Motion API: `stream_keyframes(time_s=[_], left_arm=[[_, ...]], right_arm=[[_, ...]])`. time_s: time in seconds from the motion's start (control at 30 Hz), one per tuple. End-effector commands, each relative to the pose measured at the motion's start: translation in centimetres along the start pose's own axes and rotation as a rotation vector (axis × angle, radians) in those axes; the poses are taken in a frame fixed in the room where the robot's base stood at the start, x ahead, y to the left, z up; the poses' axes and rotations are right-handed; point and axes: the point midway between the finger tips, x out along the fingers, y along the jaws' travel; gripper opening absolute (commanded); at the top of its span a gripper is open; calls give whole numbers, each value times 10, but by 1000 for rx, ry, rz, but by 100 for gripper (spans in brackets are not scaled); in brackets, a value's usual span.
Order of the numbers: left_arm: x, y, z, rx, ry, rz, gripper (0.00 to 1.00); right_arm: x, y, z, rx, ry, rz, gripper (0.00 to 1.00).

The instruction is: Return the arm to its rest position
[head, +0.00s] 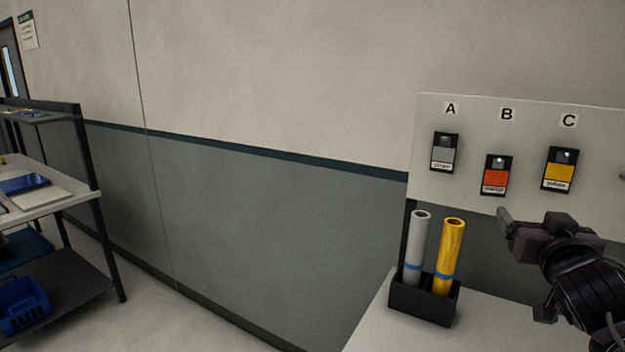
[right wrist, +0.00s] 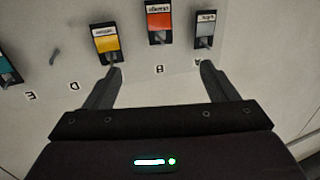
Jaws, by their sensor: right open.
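My right gripper (head: 508,222) is at the right of the head view, in front of and below the white board, with its arm coming in from the right. In the right wrist view its two fingers (right wrist: 157,82) are spread wide with nothing between them. Beyond the fingertips is the board (right wrist: 185,90) with hanging sample cards. My left gripper and left arm are not in view.
A board (head: 535,110) carries grey (head: 445,152), orange (head: 495,176) and yellow (head: 558,169) cards under letters A, B, C. A black holder (head: 424,303) with grey (head: 416,248) and yellow (head: 449,255) rolls stands on a white table (head: 385,335). A shelf rack (head: 85,160) is at left.

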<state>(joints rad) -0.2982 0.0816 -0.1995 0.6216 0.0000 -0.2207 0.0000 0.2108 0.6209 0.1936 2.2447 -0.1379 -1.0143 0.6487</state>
Motion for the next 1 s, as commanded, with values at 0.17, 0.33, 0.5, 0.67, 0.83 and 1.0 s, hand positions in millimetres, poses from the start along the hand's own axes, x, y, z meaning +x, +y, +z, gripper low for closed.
stream_keyframes(time_s=[0.17, 0.33, 0.5, 0.67, 0.83, 1.0], left_arm=[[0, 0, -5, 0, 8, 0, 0], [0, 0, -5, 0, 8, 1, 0], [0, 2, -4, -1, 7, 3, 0], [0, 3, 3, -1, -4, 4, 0], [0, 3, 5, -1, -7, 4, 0], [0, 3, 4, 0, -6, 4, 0]], right_arm=[[-4, -10, 32, -22, -74, -8, 79], [-11, -20, 68, -49, -161, -18, 79], [-27, -34, 120, -88, -293, -38, 79], [-58, -52, 186, -142, -469, -75, 79], [-123, -75, 271, -213, -738, -153, 79], [-185, -90, 322, -262, -947, -236, 79]])
